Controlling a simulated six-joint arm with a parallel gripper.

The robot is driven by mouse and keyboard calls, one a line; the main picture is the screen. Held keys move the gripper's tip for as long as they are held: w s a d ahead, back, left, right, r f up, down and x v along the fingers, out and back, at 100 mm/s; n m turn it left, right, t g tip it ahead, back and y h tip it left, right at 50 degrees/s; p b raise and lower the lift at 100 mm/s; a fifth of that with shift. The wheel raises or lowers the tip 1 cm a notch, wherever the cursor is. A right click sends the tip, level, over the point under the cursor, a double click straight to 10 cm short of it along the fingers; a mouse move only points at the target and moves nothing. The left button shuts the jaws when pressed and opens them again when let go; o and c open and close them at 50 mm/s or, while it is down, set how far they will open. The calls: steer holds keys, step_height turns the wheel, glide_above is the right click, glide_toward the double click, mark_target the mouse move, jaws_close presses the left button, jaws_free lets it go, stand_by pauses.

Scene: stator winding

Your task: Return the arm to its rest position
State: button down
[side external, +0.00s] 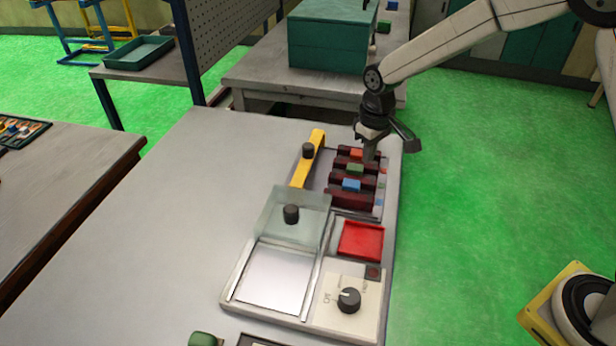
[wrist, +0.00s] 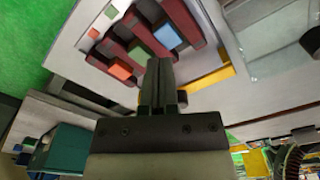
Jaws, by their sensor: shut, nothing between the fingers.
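My gripper (side external: 370,150) hangs over the far right part of the work panel (side external: 232,296), pointing down beside the dark red slotted block (side external: 350,198). In the wrist view my gripper (wrist: 158,66) has its fingers together with nothing visible between them. The slotted block holds an orange piece (side external: 357,154), a green piece (side external: 355,168) and a blue piece (side external: 351,185). These also show in the wrist view as the orange piece (wrist: 121,69), the green piece (wrist: 138,53) and the blue piece (wrist: 167,36). Whether the fingertips touch the block cannot be told.
A yellow bar (side external: 315,145) with a black knob stands left of the block. The panel also carries a clear cover (side external: 275,215), a red tray (side external: 361,240) and a dial (side external: 348,300). A teal box (side external: 328,40) stands on the bench behind.

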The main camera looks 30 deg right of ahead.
steer(key=s+d+m+t, duration=0.1)
steer(key=s+d, duration=0.1)
steer(key=s, duration=0.7)
steer(key=s+d+r+m+t, duration=0.1)
steer(key=s+d, duration=0.2)
steer(key=s, duration=0.7)
steer(key=shift+d+m, duration=0.3)
steer(key=shift+d, duration=0.05)
